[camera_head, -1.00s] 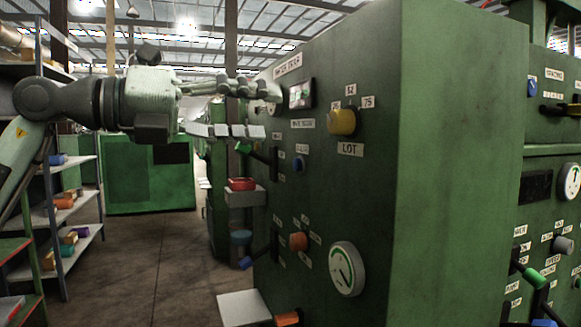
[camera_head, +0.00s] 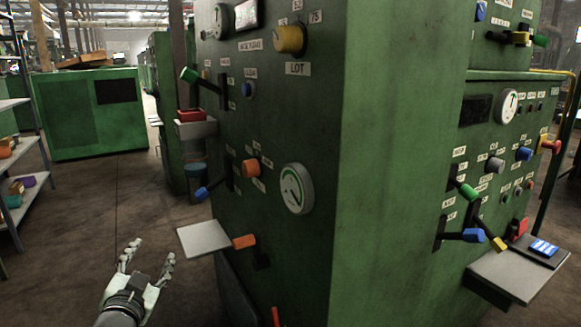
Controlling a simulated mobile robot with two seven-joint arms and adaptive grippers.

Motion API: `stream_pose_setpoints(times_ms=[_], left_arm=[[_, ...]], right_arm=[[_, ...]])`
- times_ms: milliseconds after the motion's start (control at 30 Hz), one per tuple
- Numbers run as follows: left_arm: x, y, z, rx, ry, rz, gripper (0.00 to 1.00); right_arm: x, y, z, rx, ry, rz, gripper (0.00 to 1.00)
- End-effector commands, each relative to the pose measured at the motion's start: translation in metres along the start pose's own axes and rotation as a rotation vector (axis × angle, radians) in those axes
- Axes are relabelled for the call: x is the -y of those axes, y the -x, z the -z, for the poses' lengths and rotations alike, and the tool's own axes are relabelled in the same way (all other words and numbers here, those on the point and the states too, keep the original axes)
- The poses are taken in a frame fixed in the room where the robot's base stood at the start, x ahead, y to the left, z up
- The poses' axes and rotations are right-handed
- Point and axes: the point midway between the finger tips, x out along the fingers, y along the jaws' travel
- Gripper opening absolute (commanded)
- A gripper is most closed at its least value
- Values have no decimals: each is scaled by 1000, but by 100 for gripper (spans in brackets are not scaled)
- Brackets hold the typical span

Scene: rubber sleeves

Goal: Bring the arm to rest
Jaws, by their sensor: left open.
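My left gripper (camera_head: 148,262) is low in the head view, left of centre. Its pale fingers are spread open and point up and away, with nothing between them. It is apart from the green machine cabinet (camera_head: 395,150), to the left of the cabinet's small grey shelf (camera_head: 203,238). My right gripper is not in view.
The cabinet's left face carries a yellow knob (camera_head: 290,39), a green-tipped lever (camera_head: 189,75), an orange knob (camera_head: 250,167) and a round dial (camera_head: 296,189). Another grey shelf (camera_head: 515,275) juts out on the right. Storage shelves (camera_head: 30,185) stand at far left. The floor between is clear.

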Motion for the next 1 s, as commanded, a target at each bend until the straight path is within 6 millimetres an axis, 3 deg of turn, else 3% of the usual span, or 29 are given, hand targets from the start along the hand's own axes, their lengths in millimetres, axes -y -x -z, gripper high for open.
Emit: stream_pose_setpoints(times_ms=[33, 200, 267, 400, 500, 600, 700, 800, 1000], left_arm=[[-16, 12, -38, 103, 26, -27, 56], [-66, 67, -146, 427, 86, -122, 56], [-83, 93, -179, 539, 103, -161, 56], [-123, 165, -246, 790, 137, -260, 56], [-146, 216, -279, 942, 156, -330, 56], [-163, 258, -300, 1056, 172, -388, 56], [-173, 286, -311, 1126, 180, -426, 56], [-177, 298, -315, 1158, 184, -443, 56], [-178, 300, -316, 1165, 184, -447, 56]], right_arm=[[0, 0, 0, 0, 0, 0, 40], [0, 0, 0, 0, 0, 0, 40], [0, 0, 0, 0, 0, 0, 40], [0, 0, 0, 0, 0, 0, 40], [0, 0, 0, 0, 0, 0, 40], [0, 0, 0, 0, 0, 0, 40], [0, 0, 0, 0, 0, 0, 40], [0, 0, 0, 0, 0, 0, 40], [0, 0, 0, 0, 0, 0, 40]])
